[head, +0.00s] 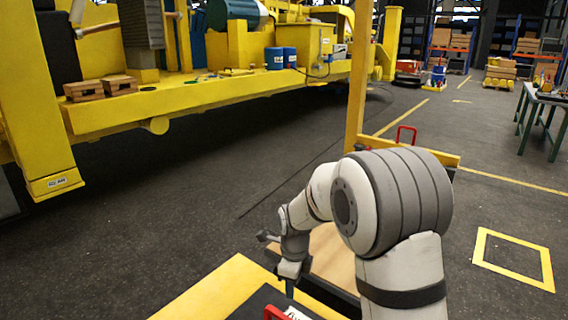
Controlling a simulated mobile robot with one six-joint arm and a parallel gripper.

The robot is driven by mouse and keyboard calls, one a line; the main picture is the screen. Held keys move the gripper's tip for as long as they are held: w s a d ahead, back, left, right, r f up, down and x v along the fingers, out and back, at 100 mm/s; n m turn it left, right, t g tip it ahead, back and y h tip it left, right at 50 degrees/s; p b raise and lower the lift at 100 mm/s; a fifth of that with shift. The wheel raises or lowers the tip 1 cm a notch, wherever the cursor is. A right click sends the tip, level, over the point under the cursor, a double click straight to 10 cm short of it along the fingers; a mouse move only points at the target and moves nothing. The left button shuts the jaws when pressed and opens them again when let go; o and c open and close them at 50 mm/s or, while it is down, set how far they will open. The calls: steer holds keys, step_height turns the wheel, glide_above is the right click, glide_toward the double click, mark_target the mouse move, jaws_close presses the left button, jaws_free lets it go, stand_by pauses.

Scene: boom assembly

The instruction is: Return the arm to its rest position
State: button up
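My white and grey arm rises at the lower right of the head view and bends over to the left and down. My gripper (289,288) is at its lower end, above the yellow-edged platform, pointing down. The fingertips are small and partly hidden, so I cannot tell whether it is open or shut, or whether it holds anything.
A yellow post (358,75) stands behind my arm. A red-handled item (275,313) is near my gripper. A green-legged table (545,110) is at right. Open floor lies between.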

steer(key=s+d+r+n+p, duration=0.2)
steer(key=s+d+r+n, duration=0.1)
steer(key=s+r+n, duration=0.15)
steer(key=s+d+r+n+t+p, duration=0.1)
steer(key=s+d+r+n, duration=0.15)
steer(key=r, duration=0.35)
steer(key=s+d+r+n+p, duration=0.2)
steer(key=s+d+r+n, duration=0.15)
steer(key=r, duration=0.25)
steer(key=s+d+r+n+p, duration=0.2)
steer(key=s+r+n, duration=0.1)
steer(key=s+n, duration=0.2)
steer(key=s+d+r+n+t+p, duration=0.1)
steer(key=s+r+n+p, duration=0.1)
steer(key=s+n, duration=0.4)
steer(key=shift+s+d+r, duration=0.4)
steer(key=shift+s+r, duration=0.3)
steer(key=shift+s, duration=0.4)
